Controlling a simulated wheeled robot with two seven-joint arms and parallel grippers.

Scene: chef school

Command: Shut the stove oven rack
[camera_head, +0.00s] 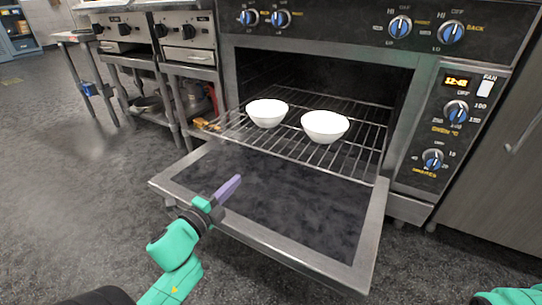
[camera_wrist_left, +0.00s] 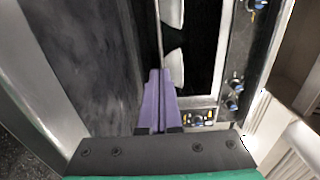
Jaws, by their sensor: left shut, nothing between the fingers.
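The wire oven rack (camera_head: 345,158) is slid partly out of the open oven, with its front part above the lowered door. Two white bowls, a left one (camera_head: 268,113) and a right one (camera_head: 325,127), stand upright on it. My left gripper (camera_head: 236,183) has its purple fingers together and empty, over the door and in front of the rack, apart from it in the head view. In the left wrist view the closed fingers (camera_wrist_left: 157,75) point toward the rack, seen nearly edge-on as a thin line (camera_wrist_left: 158,30). My right gripper is out of frame; only a teal part of my arm shows at bottom right.
The oven door (camera_head: 270,190) lies open and low, below the rack. The control panel (camera_head: 452,130) with knobs stands right of the opening. Further cooking units (camera_head: 187,55) stand at the back left. The floor at left is clear.

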